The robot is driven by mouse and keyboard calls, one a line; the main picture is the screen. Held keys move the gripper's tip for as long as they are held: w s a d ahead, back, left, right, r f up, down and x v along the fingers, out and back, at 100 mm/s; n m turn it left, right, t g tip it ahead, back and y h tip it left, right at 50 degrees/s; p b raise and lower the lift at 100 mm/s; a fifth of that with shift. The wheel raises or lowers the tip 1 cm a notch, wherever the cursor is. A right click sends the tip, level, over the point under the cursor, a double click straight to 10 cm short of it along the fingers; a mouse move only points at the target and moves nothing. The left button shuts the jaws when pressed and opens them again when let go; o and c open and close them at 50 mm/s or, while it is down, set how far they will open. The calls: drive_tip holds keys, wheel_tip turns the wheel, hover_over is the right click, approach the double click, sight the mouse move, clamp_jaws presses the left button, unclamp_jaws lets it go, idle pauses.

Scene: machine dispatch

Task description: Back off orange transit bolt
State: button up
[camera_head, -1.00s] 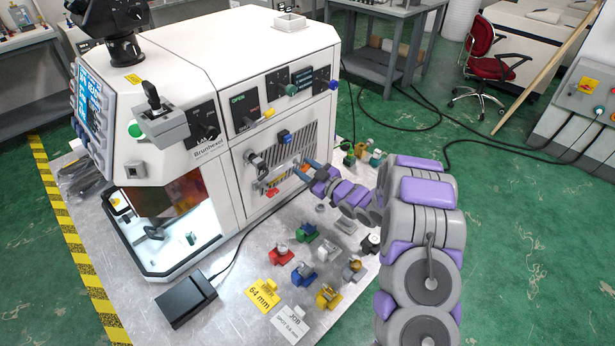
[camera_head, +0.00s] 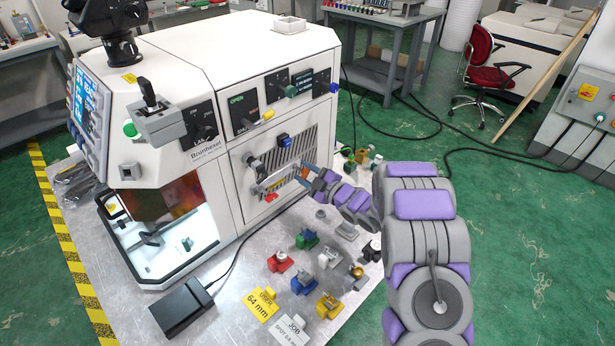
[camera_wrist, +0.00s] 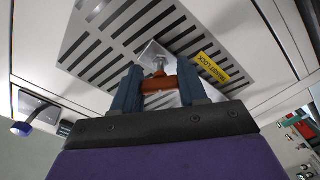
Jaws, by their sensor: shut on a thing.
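The orange transit bolt (camera_wrist: 158,84) shows in the wrist view between the two blue fingers of my gripper (camera_wrist: 160,92). My gripper is shut on its orange head. A metal end of the bolt reaches up to a light plate on the machine's slotted vent panel (camera_wrist: 125,40). A yellow TRANSIT LOCK label (camera_wrist: 212,67) sits right beside it. In the head view my gripper (camera_head: 306,173) is at the side of the white machine (camera_head: 190,90), near the lower right of the vented panel. The bolt is small there and partly hidden by the fingers.
Several coloured fixtures, such as a red one (camera_head: 280,262) and a yellow one (camera_head: 328,305), stand on the metal table below my arm. A black pedal box (camera_head: 182,308) lies at the front. Green and yellow parts stand behind my gripper.

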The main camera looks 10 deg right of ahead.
idle(0.3)
drive_tip(key=n, duration=0.5)
drive_tip(key=shift+r, duration=0.1)
drive_tip(key=n, duration=0.5)
drive_tip(key=shift+r, duration=0.1)
drive_tip(key=shift+d, duration=0.1)
drive_tip(key=n, duration=0.5)
drive_tip(key=shift+r, duration=0.1)
idle(0.4)
